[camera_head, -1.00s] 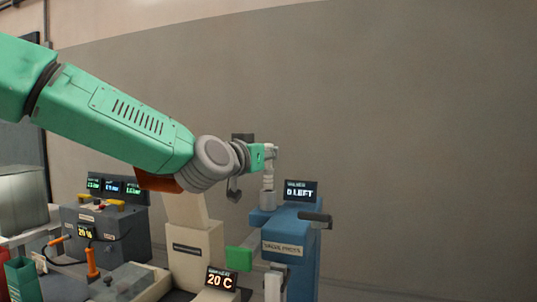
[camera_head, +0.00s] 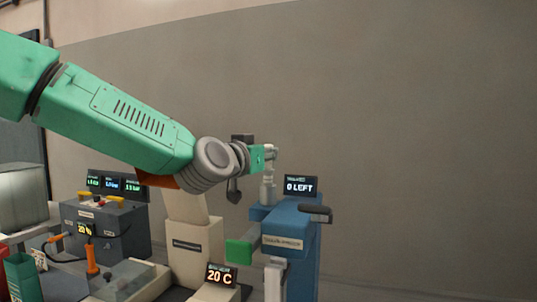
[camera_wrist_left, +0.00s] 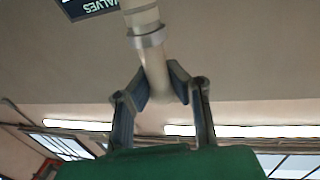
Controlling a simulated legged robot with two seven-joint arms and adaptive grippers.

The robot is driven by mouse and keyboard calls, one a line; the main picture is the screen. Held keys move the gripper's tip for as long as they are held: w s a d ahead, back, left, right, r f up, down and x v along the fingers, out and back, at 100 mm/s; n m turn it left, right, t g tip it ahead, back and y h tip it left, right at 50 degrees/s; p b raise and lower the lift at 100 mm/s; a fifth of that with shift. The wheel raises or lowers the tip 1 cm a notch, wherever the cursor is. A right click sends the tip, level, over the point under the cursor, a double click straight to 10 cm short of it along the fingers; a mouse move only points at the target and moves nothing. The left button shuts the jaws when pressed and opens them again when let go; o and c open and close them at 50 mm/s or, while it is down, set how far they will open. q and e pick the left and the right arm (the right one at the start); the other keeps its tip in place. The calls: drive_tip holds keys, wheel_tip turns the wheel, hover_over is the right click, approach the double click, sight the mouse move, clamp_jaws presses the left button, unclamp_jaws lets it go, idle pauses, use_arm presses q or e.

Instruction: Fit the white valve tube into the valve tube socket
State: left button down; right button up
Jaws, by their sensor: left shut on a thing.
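The white valve tube (camera_head: 267,176) is upright between the fingers of my left gripper (camera_head: 268,153), above the blue machine (camera_head: 290,225). In the left wrist view the fingertips (camera_wrist_left: 165,85) are shut on the end of the tube (camera_wrist_left: 148,42), which has a paler ring around it. The tube's lower end is at a pale grey piece (camera_head: 267,194) on top of the blue machine. I cannot tell whether this piece is the valve tube socket or whether the tube is inside it. My right gripper is not in view.
A screen (camera_head: 301,187) reading "0 LEFT" stands behind the tube on the blue machine. A dark handle (camera_head: 315,214) sticks out right. A green block (camera_head: 240,251) is at front left. A beige column (camera_head: 192,245) and a grey console (camera_head: 105,230) stand left. The right side is free.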

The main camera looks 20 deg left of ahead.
use_arm(q)
drive_tip(key=shift+f+b, duration=0.95)
drive_tip(key=shift+f, duration=0.4)
drive_tip(key=c, duration=1.6)
unclamp_jaws()
drive_tip(key=shift+o, duration=0.2)
drive_tip(key=shift+f, duration=0.1)
drive_tip(key=shift+s, duration=0.1)
drive_tip(key=v, duration=1.1)
drive_tip(key=shift+s+a, duration=0.2)
drive_tip(key=shift+s, duration=0.2)
